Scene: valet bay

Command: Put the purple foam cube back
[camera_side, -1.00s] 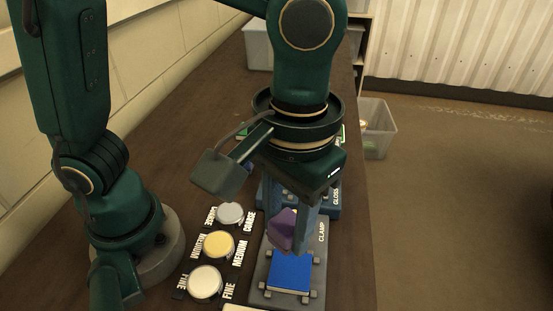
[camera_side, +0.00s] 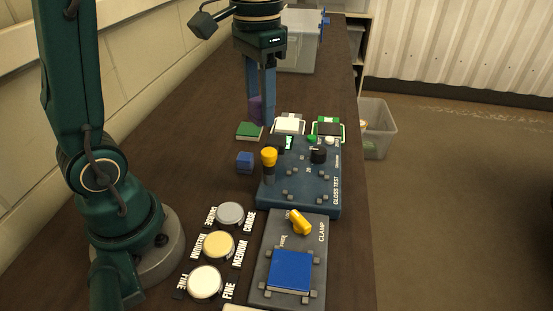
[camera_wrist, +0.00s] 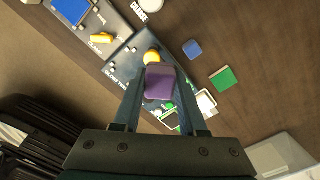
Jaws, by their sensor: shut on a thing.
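The purple foam cube (camera_side: 255,108) is held between the fingers of my gripper (camera_side: 262,112), above the far part of the bench. In the wrist view the purple cube (camera_wrist: 159,82) sits between the two fingertips (camera_wrist: 160,88), with the gloss test unit below and behind it. In the side view one finger hides part of the cube. A blue cube (camera_side: 245,162) lies on the bench left of the gloss test unit (camera_side: 300,185), and a green block (camera_side: 249,131) lies beyond it.
A clamp plate (camera_side: 262,278) holding a blue panel (camera_side: 291,271) is near. Grey, yellow and white round pads (camera_side: 219,245) lie left of it. White and green framed pieces (camera_side: 289,124) lie behind the gloss unit. A grey bin (camera_side: 301,45) stands at the far end.

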